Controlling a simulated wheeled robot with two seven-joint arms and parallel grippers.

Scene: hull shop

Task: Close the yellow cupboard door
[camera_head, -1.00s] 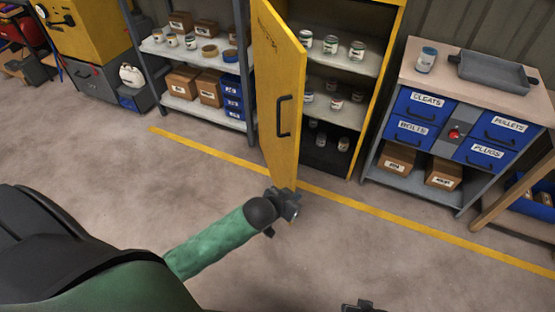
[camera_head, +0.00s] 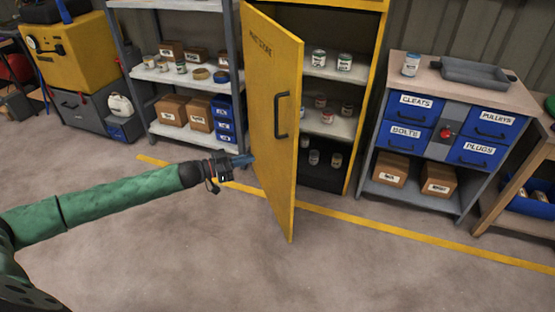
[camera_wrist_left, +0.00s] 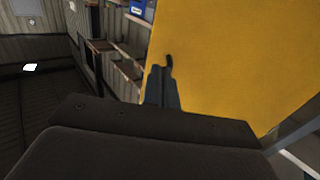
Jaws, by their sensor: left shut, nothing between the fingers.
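The yellow cupboard door (camera_head: 270,130) stands open, swung out toward me, with a dark bar handle (camera_head: 281,115) on the face turned to me. The yellow cupboard (camera_head: 367,95) behind it shows shelves of labelled tins. My left gripper (camera_head: 248,158) is shut and empty, its fingertips at the door's left edge in the head view, touching it or very close. In the left wrist view the fingers (camera_wrist_left: 162,88) point at the yellow door panel (camera_wrist_left: 230,65), which fills the right side. My right gripper is out of view.
A grey shelf rack (camera_head: 185,75) with boxes and jars stands left of the cupboard. A workbench (camera_head: 440,130) with blue drawers stands to the right. A yellow line (camera_head: 400,234) runs along the floor. The floor in front is clear.

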